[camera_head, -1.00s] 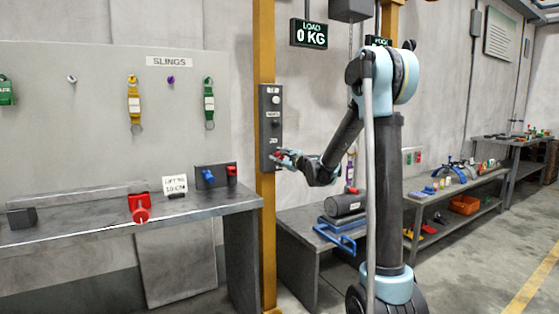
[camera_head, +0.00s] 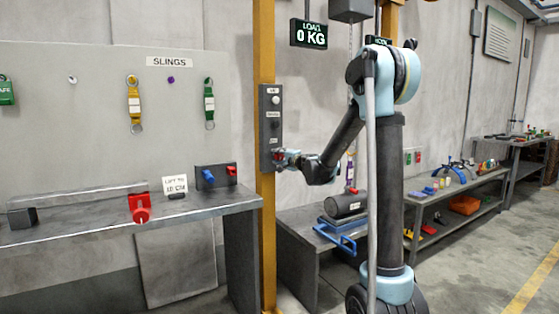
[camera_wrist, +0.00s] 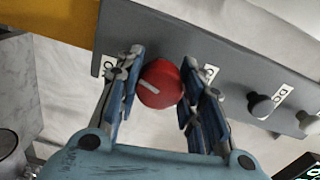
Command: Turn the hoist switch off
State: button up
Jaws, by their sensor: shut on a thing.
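The hoist switch is a round red knob (camera_wrist: 160,84) with a white line across its face. It sits at one end of a grey control panel (camera_head: 270,97) on the yellow post. In the wrist view my gripper (camera_wrist: 158,92) has its blue-padded fingers on both sides of the knob and is shut on it. The white line lies tilted, between the two fingers. In the head view my gripper (camera_head: 281,158) is at the lower part of the panel and mostly hides the knob.
Two push buttons, one dark (camera_wrist: 262,104) and one paler (camera_wrist: 308,122), stick out of the panel beside my right finger. The yellow post (camera_head: 266,230) stands beside a bench (camera_head: 235,205). A load display (camera_head: 309,33) reads 0 KG.

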jog(key=shift+s+f+n, duration=0.1)
jog(key=shift+s+n, duration=0.05)
jog(key=shift+n, duration=1.75)
jog(key=o, duration=1.1)
jog(key=shift+f+v, duration=0.1)
jog(key=shift+v, duration=2.8)
jog(key=shift+f+v, duration=0.15)
jog(key=shift+v, duration=2.8)
jog(key=shift+r, duration=0.1)
